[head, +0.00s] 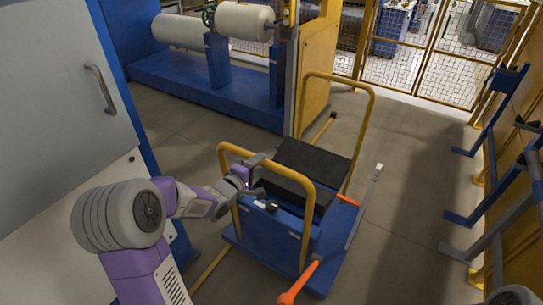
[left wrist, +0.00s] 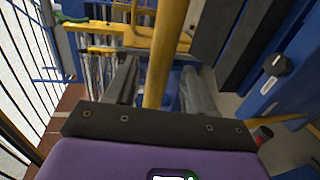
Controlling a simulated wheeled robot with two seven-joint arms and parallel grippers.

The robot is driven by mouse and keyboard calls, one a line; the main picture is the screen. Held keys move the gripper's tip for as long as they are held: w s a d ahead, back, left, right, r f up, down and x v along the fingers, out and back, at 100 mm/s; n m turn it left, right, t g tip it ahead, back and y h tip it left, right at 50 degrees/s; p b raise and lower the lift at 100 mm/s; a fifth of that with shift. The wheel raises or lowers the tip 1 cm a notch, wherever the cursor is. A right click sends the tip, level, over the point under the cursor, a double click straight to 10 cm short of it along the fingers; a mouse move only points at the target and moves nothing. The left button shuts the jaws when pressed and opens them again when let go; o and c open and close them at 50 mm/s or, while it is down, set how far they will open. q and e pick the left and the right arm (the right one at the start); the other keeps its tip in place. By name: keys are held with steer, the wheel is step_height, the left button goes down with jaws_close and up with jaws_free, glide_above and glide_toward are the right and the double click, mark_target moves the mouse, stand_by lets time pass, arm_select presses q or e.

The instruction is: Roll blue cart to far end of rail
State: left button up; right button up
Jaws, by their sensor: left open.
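The blue cart (head: 275,238) stands in the middle of the head view, with yellow tube handles at its near and far ends and black sloped pads on top. A yellow rail (head: 209,270) on the floor shows on the near side of the cart and again beyond it. My left gripper (head: 252,186) is at the cart's near yellow handle (head: 226,165). In the left wrist view the yellow bar (left wrist: 165,55) runs between the open fingers (left wrist: 158,88), with gaps seen beside it. My right gripper is not in view.
A grey cabinet (head: 60,90) stands at the left. A blue machine with white rollers (head: 245,21) stands at the back left. An orange-tipped lever (head: 298,283) sticks out from the cart. Blue racks (head: 490,150) line the right wall; floor between is clear. A mesh fence (head: 430,70) stands behind.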

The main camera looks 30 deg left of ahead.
arm_select(q)
steer(key=shift+b+x, duration=0.6)
steer(key=shift+x, duration=2.2)
steer(key=shift+c, duration=0.5)
jaws_close()
